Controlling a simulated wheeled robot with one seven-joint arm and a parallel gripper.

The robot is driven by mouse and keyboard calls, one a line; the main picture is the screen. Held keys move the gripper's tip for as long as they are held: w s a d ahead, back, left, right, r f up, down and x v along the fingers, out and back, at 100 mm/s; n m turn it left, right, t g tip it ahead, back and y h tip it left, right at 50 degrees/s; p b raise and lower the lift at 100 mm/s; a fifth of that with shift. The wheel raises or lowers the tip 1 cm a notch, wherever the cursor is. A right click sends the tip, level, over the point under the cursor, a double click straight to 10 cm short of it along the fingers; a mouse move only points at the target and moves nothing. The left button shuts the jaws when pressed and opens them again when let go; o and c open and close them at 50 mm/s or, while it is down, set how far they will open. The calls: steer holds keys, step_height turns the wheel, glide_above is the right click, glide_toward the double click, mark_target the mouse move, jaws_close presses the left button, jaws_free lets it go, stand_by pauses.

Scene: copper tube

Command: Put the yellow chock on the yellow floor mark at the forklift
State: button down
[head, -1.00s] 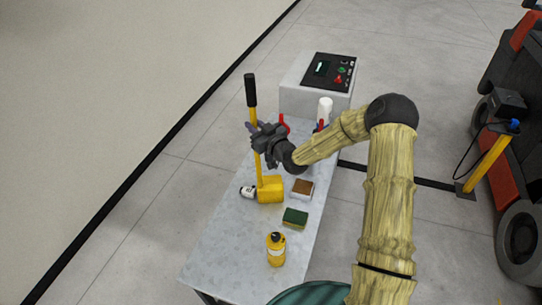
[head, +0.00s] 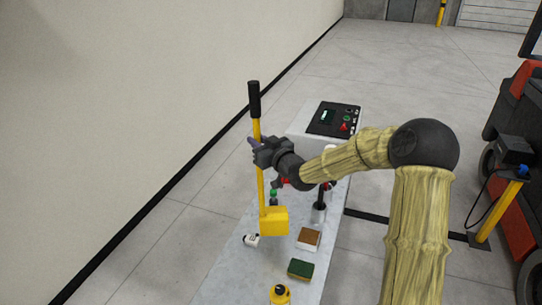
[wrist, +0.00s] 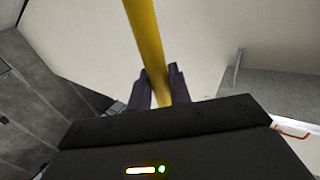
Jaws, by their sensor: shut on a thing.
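The yellow chock (head: 274,221) is a block at the foot of a long yellow pole with a black grip on top. My gripper (head: 258,146) is shut on the pole, below the black grip. The block hangs a little above the grey table, with the pole nearly upright. In the wrist view the yellow pole (wrist: 146,45) runs between the dark fingers (wrist: 160,88). The forklift (head: 515,150), red and black, is partly visible at the right edge. The yellow floor mark is not seen in either view.
The table (head: 228,275) holds a small white bottle (head: 251,240), a brown-topped box (head: 308,238), a green sponge (head: 301,269), a yellow bottle (head: 280,295) and a control box (head: 335,120). A yellow post (head: 495,210) stands by the forklift. A wall is at left; floor between is open.

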mark_target(258, 121)
step_height(258, 121, up, 7)
steer(key=shift+f+b, duration=0.1)
steer(key=shift+b, duration=0.25)
stand_by(0.5)
